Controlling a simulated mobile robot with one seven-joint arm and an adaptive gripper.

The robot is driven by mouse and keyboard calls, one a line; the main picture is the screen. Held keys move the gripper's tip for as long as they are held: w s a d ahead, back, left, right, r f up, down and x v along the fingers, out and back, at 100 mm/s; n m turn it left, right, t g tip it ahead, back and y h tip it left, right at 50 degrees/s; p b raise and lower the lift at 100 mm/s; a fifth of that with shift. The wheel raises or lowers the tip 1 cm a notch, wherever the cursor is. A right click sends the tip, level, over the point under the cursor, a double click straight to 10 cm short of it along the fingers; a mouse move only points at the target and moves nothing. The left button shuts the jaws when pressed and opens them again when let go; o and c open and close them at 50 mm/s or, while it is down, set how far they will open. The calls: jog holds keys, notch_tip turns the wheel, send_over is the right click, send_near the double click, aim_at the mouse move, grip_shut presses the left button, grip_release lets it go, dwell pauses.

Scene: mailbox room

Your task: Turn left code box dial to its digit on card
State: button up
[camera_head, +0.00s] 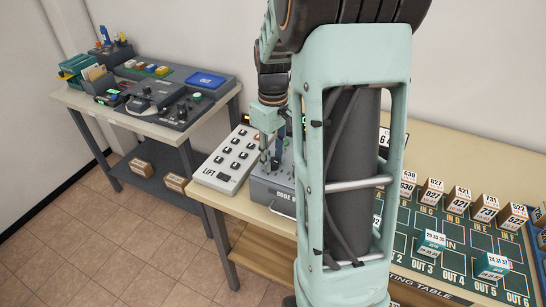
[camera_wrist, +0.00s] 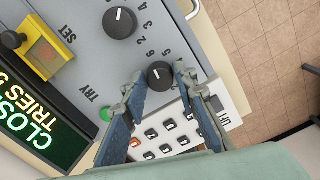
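The grey code box (camera_head: 270,190) stands on the table, partly hidden behind my arm. In the wrist view, its left dial (camera_wrist: 160,74) is a black knob beside the keypad, with a digit scale around it. A second black dial (camera_wrist: 120,22) sits farther along the panel. My gripper (camera_wrist: 157,80) is open, with one finger on each side of the left dial and a gap visible around the knob. In the head view my gripper (camera_head: 272,152) points down over the box. A white card (camera_head: 384,139) with black digits, seemingly "6 4", is partly hidden by my arm.
A LIFT keypad (camera_head: 229,158) lies left of the box. The box panel carries a green button (camera_wrist: 105,114), a yellow part (camera_wrist: 45,52) and a lit display (camera_wrist: 40,130). A sorting table (camera_head: 440,262) with several small boxes is at right. A side desk (camera_head: 150,125) stands back left.

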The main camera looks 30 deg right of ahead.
aim_at(273, 160)
jog(key=shift+o, duration=1.4)
jog(key=shift+r, duration=0.1)
notch_tip(273, 160, up, 12)
jog(key=shift+w, duration=0.1)
